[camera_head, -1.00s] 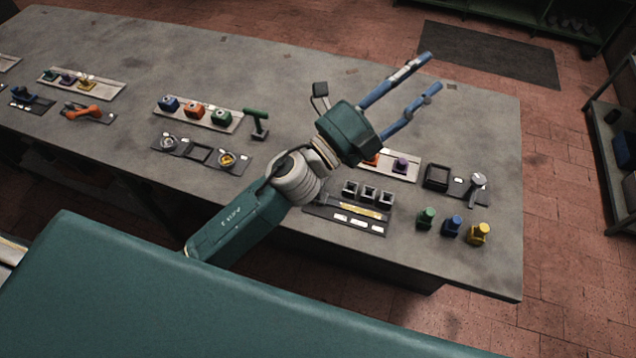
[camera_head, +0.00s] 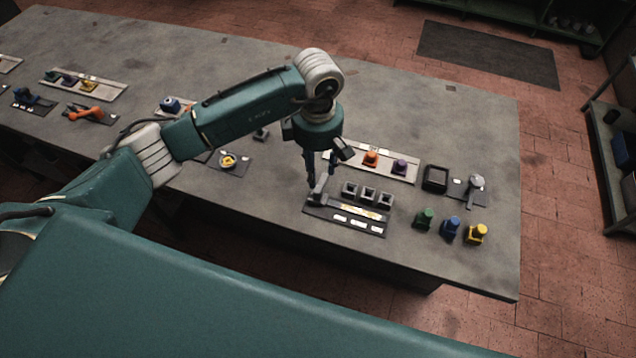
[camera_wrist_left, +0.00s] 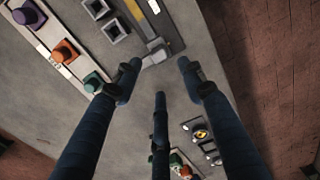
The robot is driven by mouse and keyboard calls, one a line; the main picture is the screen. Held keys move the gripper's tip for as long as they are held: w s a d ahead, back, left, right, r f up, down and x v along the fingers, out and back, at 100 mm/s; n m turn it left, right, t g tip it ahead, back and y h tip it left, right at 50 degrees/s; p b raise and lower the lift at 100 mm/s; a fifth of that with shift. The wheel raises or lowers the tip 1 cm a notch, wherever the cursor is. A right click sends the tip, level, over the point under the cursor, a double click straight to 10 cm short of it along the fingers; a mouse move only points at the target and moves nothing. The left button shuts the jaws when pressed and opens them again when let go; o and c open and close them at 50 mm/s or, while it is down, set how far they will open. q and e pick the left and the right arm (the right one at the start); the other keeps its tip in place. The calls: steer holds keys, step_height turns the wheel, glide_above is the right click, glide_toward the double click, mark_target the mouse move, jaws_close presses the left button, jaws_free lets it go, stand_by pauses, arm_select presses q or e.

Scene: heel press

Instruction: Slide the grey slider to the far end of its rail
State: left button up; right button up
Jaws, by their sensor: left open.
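The grey slider (camera_head: 319,191) is at the left end of its rail (camera_head: 356,210), on a dark base plate with a yellow strip and white labels. In the left wrist view the slider (camera_wrist_left: 157,48) sits at the near end of the rail (camera_wrist_left: 157,16), just beyond the fingertips. My left gripper (camera_head: 322,187) points down over the left end of the rail, open and empty, with its fingers spread around the slider's place. In the left wrist view the gripper (camera_wrist_left: 160,72) does not visibly touch the slider. My right gripper is not in view.
Several grey square sockets (camera_head: 368,194) stand just behind the rail. A tray with an orange (camera_head: 371,158) and a purple piece (camera_head: 400,167) lies further back. Green, blue and yellow pieces (camera_head: 451,228) stand to the right. The table's front edge is close.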

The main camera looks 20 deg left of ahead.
mark_target(318, 189)
arm_select(q)
step_height(318, 189, down, 8)
steer(key=shift+p, duration=1.05)
steer(key=shift+c, duration=0.2)
jaws_close()
steer(key=shift+d, duration=0.1)
